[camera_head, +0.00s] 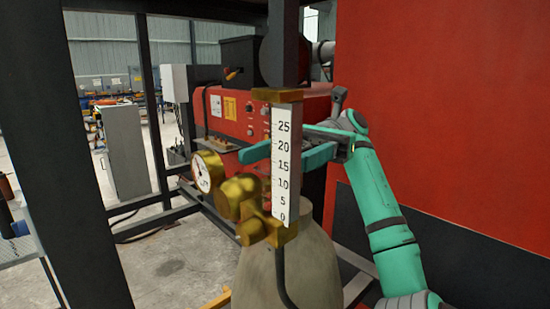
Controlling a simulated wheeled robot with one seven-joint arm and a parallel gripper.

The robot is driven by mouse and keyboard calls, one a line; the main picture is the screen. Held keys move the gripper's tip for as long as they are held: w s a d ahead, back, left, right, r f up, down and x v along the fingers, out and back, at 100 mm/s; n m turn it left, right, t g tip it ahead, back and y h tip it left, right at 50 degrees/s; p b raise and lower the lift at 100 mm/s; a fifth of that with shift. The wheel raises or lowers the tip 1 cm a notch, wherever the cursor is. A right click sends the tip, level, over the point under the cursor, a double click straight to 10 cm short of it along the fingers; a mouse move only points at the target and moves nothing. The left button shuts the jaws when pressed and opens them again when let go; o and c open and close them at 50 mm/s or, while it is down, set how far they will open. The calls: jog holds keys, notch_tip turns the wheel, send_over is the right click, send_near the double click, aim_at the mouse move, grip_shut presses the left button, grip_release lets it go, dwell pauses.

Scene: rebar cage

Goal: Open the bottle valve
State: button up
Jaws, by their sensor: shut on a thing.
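The bottle (292,262) is a pale grey-beige cylinder at the bottom centre, upright. Brass fittings with round knobs (239,197) and a round gauge (207,172) sit above it. A white scale (285,165) marked 0 to 25 stands upright in a brass frame in front. My teal gripper (306,150) reaches in from the right at the height of the scale's upper half. One finger passes behind the scale and shows again on its left. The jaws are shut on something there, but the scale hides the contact. I cannot make out a separate valve handle.
A dark post (60,140) stands at the left and another rises behind the scale. A red machine (235,112) with knobs and labels is close behind. A large red panel (440,110) fills the right. Open floor (170,265) shows at the lower left.

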jog(key=o, duration=1)
jog(key=shift+m+t+y, duration=0.3)
jog(key=shift+y, duration=0.1)
